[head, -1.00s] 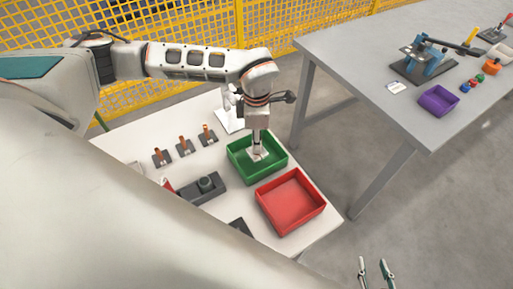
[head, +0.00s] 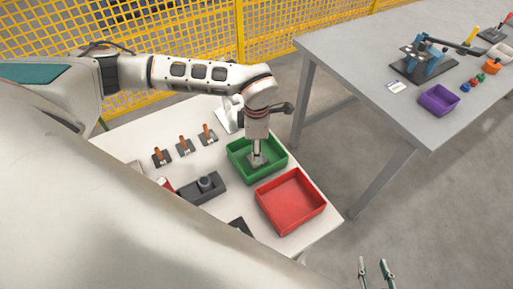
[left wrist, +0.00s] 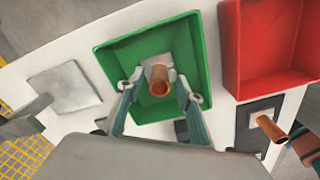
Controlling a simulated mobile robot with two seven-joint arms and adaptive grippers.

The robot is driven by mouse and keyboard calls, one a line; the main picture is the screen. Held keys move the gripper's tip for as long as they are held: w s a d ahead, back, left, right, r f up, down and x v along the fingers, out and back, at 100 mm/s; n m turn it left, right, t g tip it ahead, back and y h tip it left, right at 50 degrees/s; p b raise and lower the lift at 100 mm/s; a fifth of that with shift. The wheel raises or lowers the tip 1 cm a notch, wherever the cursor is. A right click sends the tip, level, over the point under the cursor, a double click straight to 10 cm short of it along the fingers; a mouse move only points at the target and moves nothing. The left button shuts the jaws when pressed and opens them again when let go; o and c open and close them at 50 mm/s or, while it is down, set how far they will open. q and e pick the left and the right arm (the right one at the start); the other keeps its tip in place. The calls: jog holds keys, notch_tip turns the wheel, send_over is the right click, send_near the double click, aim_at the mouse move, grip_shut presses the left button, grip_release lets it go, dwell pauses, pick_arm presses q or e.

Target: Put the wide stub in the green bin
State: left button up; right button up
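The wide stub (left wrist: 160,85) is a copper tube on a pale square plate. In the left wrist view it is inside the green bin (left wrist: 110,60), its open end facing the camera. My left gripper (head: 256,161) reaches down into the green bin (head: 273,172) in the head view. In the left wrist view my left gripper's fingers (left wrist: 161,88) are apart on either side of the tube, with gaps visible. In the head view the gripper mostly hides the stub. My right gripper (head: 376,272) is open and empty at the bottom edge.
A red bin (head: 262,205) stands right beside the green bin. Several copper stubs on dark bases (head: 184,146) and a dark block (head: 203,188) are on the white table (head: 135,135). A grey bench (head: 345,50) holds a purple bin (head: 438,100).

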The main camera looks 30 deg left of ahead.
pick_arm(q)
notch_tip(320, 180, up, 12)
jog(key=shift+r, duration=0.2)
dwell(0.4)
dwell(0.5)
